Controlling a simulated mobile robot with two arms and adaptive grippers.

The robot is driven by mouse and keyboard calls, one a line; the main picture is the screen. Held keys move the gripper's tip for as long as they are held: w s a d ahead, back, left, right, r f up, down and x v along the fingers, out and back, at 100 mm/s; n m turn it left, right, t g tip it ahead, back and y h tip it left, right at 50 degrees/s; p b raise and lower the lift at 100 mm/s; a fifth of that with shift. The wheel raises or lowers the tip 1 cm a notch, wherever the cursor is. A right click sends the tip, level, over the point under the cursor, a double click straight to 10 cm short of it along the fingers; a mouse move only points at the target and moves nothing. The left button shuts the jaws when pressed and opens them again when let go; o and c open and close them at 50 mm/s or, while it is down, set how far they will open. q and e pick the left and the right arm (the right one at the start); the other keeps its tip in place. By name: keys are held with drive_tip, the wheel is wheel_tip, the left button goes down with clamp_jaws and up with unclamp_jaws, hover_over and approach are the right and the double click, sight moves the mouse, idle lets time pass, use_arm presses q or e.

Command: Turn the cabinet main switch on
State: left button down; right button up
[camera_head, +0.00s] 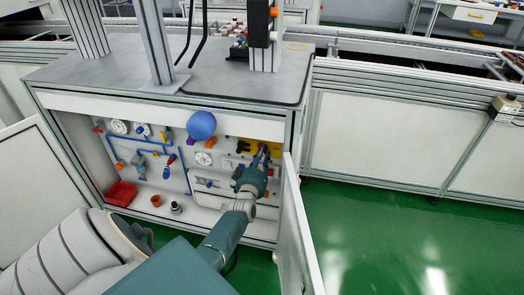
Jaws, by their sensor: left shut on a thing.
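The open cabinet (165,103) stands under the grey worktop, with a white back panel full of fittings. A yellow plate (275,149) at the upper right of the panel appears to be the main switch's mount. My left gripper (262,153) reaches into the cabinet and is shut at this plate, on what looks like the switch knob. The fingers and the gripper body mostly hide the knob, so its position cannot be told. My right gripper is not in view.
The cabinet doors stand open, the right door (294,225) close beside my arm. Blue pipes, gauges (203,159) and valves fill the panel left of the gripper. A red bin (121,194) and small cups (156,201) sit on the cabinet floor. Green floor is clear at right.

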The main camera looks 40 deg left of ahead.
use_arm(q)
drive_tip(key=shift+d+f+m+p, duration=0.1)
drive_tip(key=shift+f+m+p, duration=0.05)
drive_tip(key=shift+m, duration=1.3)
drive_tip(key=shift+f+m+p, duration=0.1)
drive_tip(key=shift+m+p, duration=0.05)
drive_tip(key=shift+m, duration=1.3)
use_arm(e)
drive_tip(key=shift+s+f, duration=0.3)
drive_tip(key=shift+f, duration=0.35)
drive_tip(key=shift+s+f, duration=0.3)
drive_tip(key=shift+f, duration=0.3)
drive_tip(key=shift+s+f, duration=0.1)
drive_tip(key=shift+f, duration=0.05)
use_arm(q)
drive_tip(key=c, duration=1.5)
unclamp_jaws()
drive_tip(key=shift+c, duration=0.2)
drive_tip(key=v, duration=1.2)
